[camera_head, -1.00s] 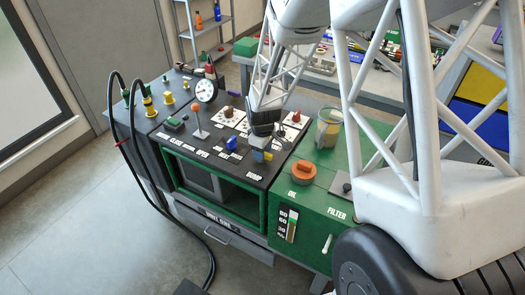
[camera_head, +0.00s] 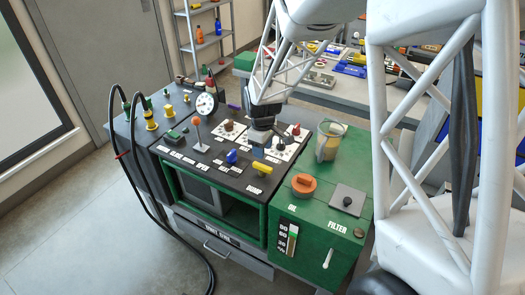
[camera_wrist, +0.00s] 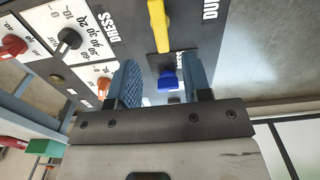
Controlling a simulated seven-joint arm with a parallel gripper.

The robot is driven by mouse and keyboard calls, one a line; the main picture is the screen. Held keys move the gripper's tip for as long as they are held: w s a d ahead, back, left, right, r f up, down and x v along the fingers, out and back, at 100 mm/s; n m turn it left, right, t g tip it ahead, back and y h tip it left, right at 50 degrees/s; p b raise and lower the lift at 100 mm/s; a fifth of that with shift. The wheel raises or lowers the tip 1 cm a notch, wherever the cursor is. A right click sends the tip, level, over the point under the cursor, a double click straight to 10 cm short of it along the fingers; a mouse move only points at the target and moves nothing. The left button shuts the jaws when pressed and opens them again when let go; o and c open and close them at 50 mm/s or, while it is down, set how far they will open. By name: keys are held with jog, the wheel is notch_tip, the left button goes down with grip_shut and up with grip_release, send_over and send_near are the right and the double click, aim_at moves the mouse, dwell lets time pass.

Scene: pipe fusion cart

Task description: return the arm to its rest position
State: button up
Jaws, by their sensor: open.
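My gripper (camera_head: 258,138) is open and empty above the black control panel (camera_head: 170,147) of the cart. In the head view it is just behind the yellow handle (camera_head: 262,168), apart from it, and the fingers are small and partly hidden by the wrist. The wrist view shows both blue fingers (camera_wrist: 158,66) spread, with the blue knob (camera_wrist: 168,82) seen between them and the yellow handle (camera_wrist: 159,25) beyond. I cannot tell the exact height over the panel. My white lattice arm reaches in from the upper right.
The round gauge (camera_head: 206,104), orange-tipped lever (camera_head: 196,121) and clear jar (camera_head: 329,141) stand up near the gripper. An orange cap (camera_head: 303,184) sits on the green cabinet (camera_head: 307,220). Black hoses (camera_head: 134,140) hang at left. A workbench (camera_head: 345,95) is behind.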

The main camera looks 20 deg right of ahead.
dwell(0.4)
jog(key=shift+s+r, duration=0.2)
jog(key=shift+r, duration=0.25)
jog(key=s+r+m+t, duration=0.1)
jog(key=s+r+m, duration=0.2)
jog(key=s+r, duration=0.3)
jog(key=s+r+m, duration=0.3)
jog(key=s+r, duration=0.4)
jog(key=s, duration=0.7)
jog(key=s+a+r+m+t, duration=0.1)
jog(key=s+r+m, duration=0.2)
jog(key=s+r, duration=0.3)
jog(key=s, duration=0.5)
jog(key=shift+r+t, duration=0.3)
jog(key=shift+r, duration=0.1)
dwell(0.4)
